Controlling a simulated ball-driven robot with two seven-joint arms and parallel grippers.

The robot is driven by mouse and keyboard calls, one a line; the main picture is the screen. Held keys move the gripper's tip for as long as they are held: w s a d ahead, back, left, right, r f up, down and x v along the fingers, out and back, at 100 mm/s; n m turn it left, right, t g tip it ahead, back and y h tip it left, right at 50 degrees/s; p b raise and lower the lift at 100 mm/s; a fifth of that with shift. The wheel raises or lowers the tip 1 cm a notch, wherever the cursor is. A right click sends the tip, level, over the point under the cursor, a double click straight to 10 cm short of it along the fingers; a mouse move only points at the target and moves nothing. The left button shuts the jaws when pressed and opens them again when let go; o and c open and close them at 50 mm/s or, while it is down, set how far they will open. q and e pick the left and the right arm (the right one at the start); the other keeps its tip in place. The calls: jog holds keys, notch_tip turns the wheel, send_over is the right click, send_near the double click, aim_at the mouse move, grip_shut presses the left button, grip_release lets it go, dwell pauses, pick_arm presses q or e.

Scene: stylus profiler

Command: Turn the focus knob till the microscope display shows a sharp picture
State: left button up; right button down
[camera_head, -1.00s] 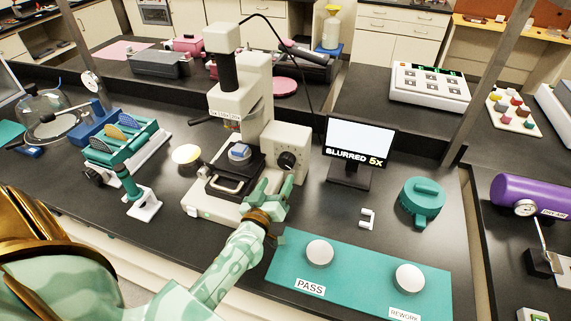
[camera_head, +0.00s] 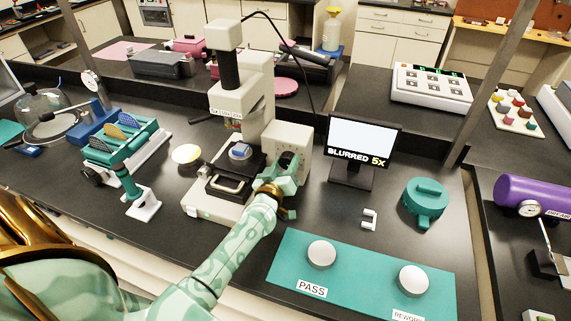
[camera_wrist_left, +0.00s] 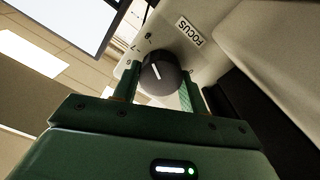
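The focus knob (camera_wrist_left: 162,74) is a dark round knob with a white pointer line, beneath a FOCUS label in the left wrist view. It sits on the pale side housing of the microscope (camera_head: 232,107), and in the head view my gripper partly covers it. My left gripper (camera_head: 287,168) is at the knob, its green fingers (camera_wrist_left: 160,88) one on each side, apart, with little room beside the knob; firm contact does not show. The display (camera_head: 361,140) has a white screen and reads BLURRED 5X. My right gripper is not in view.
A teal mat (camera_head: 385,285) with PASS and REWORK labels and two pale discs lies in front. A teal lidded pot (camera_head: 427,203) and a small white clip (camera_head: 369,219) stand right of the gripper. A teal slide rack (camera_head: 125,150) is at left.

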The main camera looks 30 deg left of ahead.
pick_arm(q)
jog(key=shift+n, duration=0.3)
jog(key=shift+n+p, duration=0.3)
jog(key=shift+n, duration=0.3)
jog(key=shift+n+p, duration=0.3)
jog(key=shift+n, duration=1.7)
jog(key=o, duration=1)
jog(key=p+v, duration=0.1)
jog(key=v, duration=1.5)
